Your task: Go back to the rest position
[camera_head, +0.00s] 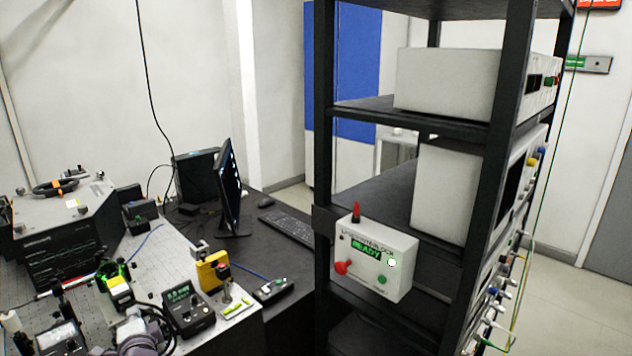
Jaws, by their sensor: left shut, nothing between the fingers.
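My left gripper (160,328) shows at the bottom left, low over the optical bench, with grey wrist parts beside it. Whether the gripper touches anything there cannot be told. My right gripper is not in view.
A black rack (325,150) with white instruments stands at the right. A white box (374,258) reading READY, with red and green buttons, is on its front. A yellow mount (212,271), a monitor (229,188) and a keyboard (287,228) stand left of the rack.

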